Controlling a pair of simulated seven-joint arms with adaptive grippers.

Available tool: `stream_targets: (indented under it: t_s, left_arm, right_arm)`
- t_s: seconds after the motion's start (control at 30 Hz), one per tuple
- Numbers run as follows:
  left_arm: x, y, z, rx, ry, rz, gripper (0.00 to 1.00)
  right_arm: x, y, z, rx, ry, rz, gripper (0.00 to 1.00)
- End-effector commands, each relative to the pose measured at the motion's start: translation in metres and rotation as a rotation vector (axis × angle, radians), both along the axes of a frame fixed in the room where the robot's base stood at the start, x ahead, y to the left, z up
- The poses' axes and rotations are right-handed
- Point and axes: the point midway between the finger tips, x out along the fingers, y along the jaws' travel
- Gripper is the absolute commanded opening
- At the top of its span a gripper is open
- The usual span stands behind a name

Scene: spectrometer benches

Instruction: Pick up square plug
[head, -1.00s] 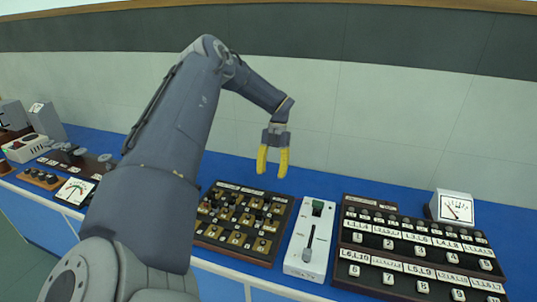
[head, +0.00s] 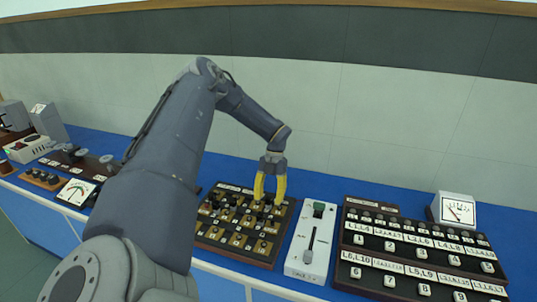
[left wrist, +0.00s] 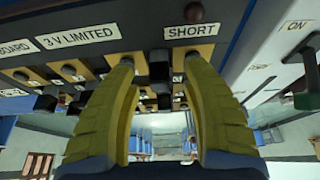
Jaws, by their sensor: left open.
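A dark brown plug board (head: 225,247) with rows of brass plates and small dark plugs lies on the blue bench, below my left gripper (head: 270,198). The gripper points down with its yellow fingers open over the far right part of the board. In the left wrist view, a black square plug (left wrist: 159,66) stands between the two open fingertips (left wrist: 158,62), with a gap on each side. Another black plug shows close behind it. Which plug this is cannot be told in the head view, where the fingers cover that part. My right gripper is out of view.
A white switch box (head: 310,240) stands just right of the board, and a numbered board (head: 420,250) is beyond it. A meter (head: 454,210) stands at the far right. In the left wrist view, a dark red knob (left wrist: 194,12) sits by the SHORT label (left wrist: 191,31).

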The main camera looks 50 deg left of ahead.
Motion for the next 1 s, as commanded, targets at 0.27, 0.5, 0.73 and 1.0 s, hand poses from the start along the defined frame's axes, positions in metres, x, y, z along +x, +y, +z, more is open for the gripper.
stream_targets:
  t_s: [0.27,0.5,0.73,1.0]
  left_arm:
    - [-0.0036,-0.0024,-0.0109,0.000,-0.001,0.000,0.47]
    - [-0.0036,-0.0024,-0.0108,0.000,-0.001,0.000,0.32]
    - [-0.0037,-0.0025,-0.0106,-0.001,0.000,0.000,0.05]
    - [-0.0038,-0.0025,-0.0108,-0.001,0.000,0.000,0.00]
  right_arm:
    - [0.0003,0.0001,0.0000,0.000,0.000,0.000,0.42]
    - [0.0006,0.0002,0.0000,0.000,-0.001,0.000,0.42]
    - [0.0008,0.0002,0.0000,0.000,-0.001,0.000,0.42]
    - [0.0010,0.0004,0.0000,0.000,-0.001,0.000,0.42]
